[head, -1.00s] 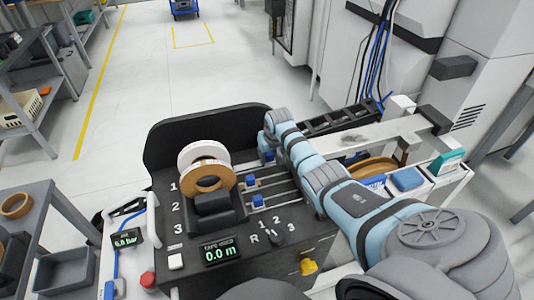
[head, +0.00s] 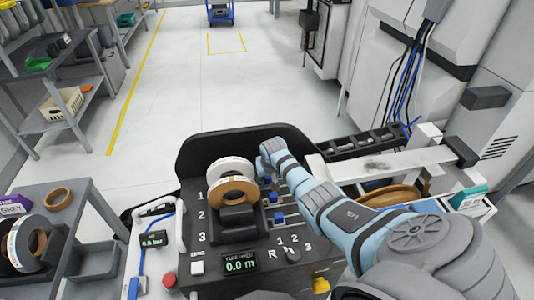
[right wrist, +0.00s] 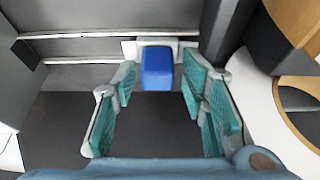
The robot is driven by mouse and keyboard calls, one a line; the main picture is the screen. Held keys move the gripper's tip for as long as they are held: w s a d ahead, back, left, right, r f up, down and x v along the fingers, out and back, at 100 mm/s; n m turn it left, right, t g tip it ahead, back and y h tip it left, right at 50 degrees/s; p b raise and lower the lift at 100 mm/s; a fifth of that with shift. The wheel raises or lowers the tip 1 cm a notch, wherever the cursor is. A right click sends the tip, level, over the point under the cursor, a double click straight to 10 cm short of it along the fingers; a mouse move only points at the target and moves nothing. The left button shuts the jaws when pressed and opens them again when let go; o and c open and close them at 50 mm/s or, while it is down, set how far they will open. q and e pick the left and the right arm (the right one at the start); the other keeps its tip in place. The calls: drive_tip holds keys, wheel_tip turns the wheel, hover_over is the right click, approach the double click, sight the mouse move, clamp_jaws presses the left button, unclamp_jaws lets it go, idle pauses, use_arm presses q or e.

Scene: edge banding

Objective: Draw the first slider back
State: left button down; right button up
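Three blue slider knobs sit on rails on the black machine panel. The first slider (head: 268,181) is the farthest, beside my right wrist; the second (head: 275,197) and third (head: 279,217) are nearer, roughly in line with it. In the right wrist view, one blue knob (right wrist: 157,68) stands on its pale block between the teal fingers of my right gripper (right wrist: 157,78). The fingers are apart, with a small gap on each side of the knob. In the head view my arm largely hides this gripper. My left gripper is not in view.
White and orange-brown tape rolls (head: 233,188) stand left of the sliders. The display (head: 240,263) reads 0.0 m, near a selector knob (head: 291,254) and a red button (head: 170,280).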

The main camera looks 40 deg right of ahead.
drive_tip(key=shift+a, duration=0.1)
drive_tip(key=v, duration=0.8)
idle(0.3)
